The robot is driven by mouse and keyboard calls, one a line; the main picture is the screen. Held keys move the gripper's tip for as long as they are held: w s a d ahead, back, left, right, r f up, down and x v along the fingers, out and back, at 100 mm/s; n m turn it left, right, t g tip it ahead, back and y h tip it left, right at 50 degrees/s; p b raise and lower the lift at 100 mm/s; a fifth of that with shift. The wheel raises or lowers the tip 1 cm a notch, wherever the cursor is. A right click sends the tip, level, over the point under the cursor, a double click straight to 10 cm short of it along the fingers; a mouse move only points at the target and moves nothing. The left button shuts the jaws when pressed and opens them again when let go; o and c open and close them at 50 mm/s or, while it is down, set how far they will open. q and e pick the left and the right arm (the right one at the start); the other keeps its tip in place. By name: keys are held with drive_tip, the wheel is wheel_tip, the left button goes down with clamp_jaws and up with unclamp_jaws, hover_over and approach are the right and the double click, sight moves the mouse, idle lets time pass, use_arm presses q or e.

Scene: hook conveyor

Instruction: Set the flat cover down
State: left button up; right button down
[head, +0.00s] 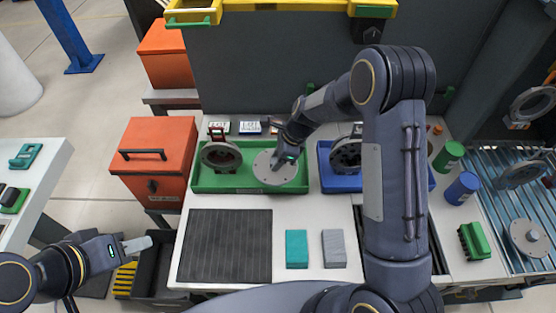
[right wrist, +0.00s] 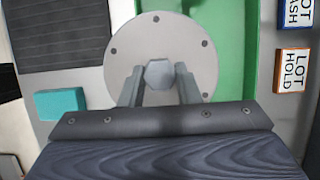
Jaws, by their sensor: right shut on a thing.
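The flat cover (head: 266,172) is a light grey round disc with small holes near its rim. My right gripper (head: 288,160) is shut on the hexagonal knob at the cover's centre. In the head view the cover appears over the right half of the green tray (head: 225,190). In the right wrist view the cover (right wrist: 125,65) overlaps the tray's edge and the white table. I cannot tell whether it touches the tray floor. A dark ring-shaped housing (head: 221,156) stands in the tray's left half. My left gripper (head: 137,244) is empty, off the table's left side; its finger gap is unclear.
A blue tray (head: 345,184) with another dark housing is to the right, partly behind my right arm. A dark ribbed mat (head: 226,245), a teal block (head: 296,248) and a grey block (head: 334,248) lie in front. Small label blocks (head: 250,127) line the back.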

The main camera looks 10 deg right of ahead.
drive_tip(key=w+f+b, duration=0.1)
drive_tip(key=f, duration=0.1)
drive_tip(key=w+d+f+b, duration=0.1)
drive_tip(key=w+f, duration=0.1)
drive_tip(key=w+d+f+b, duration=0.1)
drive_tip(key=w+f+b, duration=0.1)
drive_tip(key=shift+w+d, duration=0.25)
drive_tip(key=shift+w+f+b, duration=0.15)
drive_tip(key=shift+f+b, duration=0.15)
wheel_tip(320, 180, down, 3)
drive_tip(key=shift+w+d+f+b, duration=0.15)
drive_tip(key=shift+f+b, duration=0.05)
drive_tip(key=shift+b, duration=1.05)
drive_tip(key=shift+r, duration=0.15)
drive_tip(key=c, duration=1.1)
unclamp_jaws()
drive_tip(key=shift+f, duration=0.2)
drive_tip(key=shift+r, duration=0.1)
